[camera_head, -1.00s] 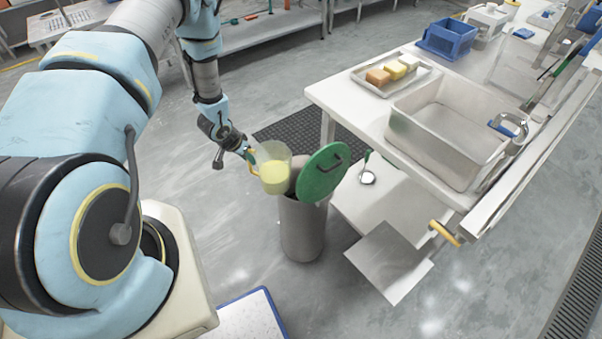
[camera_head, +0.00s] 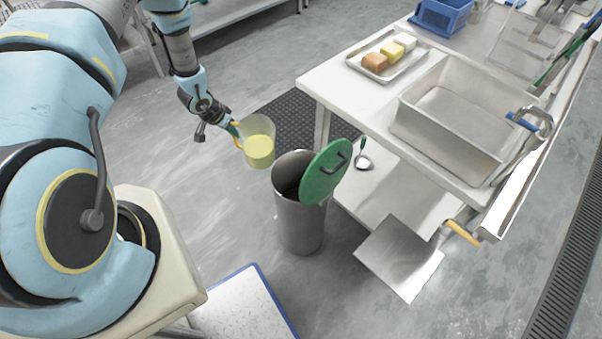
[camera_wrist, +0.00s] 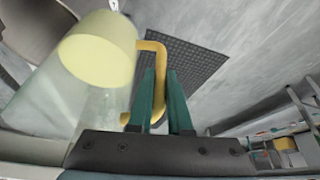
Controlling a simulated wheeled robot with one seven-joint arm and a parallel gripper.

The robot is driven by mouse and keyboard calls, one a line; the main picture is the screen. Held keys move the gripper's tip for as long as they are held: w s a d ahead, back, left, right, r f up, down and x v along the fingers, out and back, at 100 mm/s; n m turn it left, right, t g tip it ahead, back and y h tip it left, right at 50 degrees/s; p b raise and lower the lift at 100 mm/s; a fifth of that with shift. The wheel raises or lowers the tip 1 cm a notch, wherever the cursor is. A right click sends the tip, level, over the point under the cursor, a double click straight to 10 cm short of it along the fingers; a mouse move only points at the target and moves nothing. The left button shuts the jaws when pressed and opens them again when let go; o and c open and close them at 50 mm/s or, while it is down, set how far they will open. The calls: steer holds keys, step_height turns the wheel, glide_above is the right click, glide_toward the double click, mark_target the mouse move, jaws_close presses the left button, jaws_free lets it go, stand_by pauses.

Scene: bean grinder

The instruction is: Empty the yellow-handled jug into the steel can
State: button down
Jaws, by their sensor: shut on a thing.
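The clear jug (camera_head: 257,143) with a yellow handle holds pale yellow contents. My gripper (camera_head: 235,130) is shut on the jug's handle and holds it in the air, to the left of and above the steel can (camera_head: 300,222). In the wrist view the yellow handle (camera_wrist: 158,75) passes by the green fingers of my gripper (camera_wrist: 162,95), with the jug (camera_wrist: 95,75) to the left. The can stands upright on the floor with its mouth open. A green lid (camera_head: 326,172) stands tilted at the can's right rim. The can's inside is dark, and its contents cannot be told.
A white table (camera_head: 345,95) to the right bears a steel basin (camera_head: 465,165) and a tray (camera_head: 372,72) with several blocks. A ladle (camera_head: 364,162) lies on its lower shelf. A dark floor mat (camera_head: 290,118) lies behind the jug. Floor left of the can is free.

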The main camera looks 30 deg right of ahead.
mark_target(245, 128)
steer(key=shift+s+d+r+t+y+b, duration=0.25)
steer(key=shift+r+t+b, duration=0.1)
steer(key=shift+r, duration=0.25)
steer(key=shift+s+d+r+t+y+b, duration=0.25)
steer(key=shift+r+t, duration=0.1)
steer(key=shift+r, duration=0.2)
steer(key=shift+s+d+r+m+t+y+b, duration=0.35)
steer(key=shift+s+r+t+y+b, duration=0.2)
steer(key=shift+t+b, duration=0.25)
steer(key=shift+s+d+r+m+t+y+b, duration=0.2)
steer(key=shift+s+d+t+y+b, duration=0.1)
steer(key=shift+s+t+b, duration=0.2)
steer(key=shift+s+d+r+m+t+y+b, duration=0.1)
steer(key=shift+s+d+r+t+y+b, duration=0.15)
steer(key=shift+s+d+t+b, duration=0.15)
steer(key=shift+s+d+r+m+t+y+b, duration=0.2)
steer(key=shift+s+t+y+b, duration=0.1)
steer(key=shift+s+t+b, duration=0.2)
steer(key=s+d+f+t+b, duration=0.1)
steer(key=b, duration=0.2)
steer(key=shift+y, duration=0.4)
steer(key=shift+s+d+r+m+t+b, duration=0.15)
steer(key=shift+s+r+m+t+b, duration=0.15)
steer(key=shift+t+b, duration=0.3)
steer(key=b, duration=0.1)
steer(key=s+t+y+b, duration=0.1)
steer(key=b, duration=0.1)
steer(key=shift+d+f, duration=0.2)
steer(key=shift+d, duration=0.2)
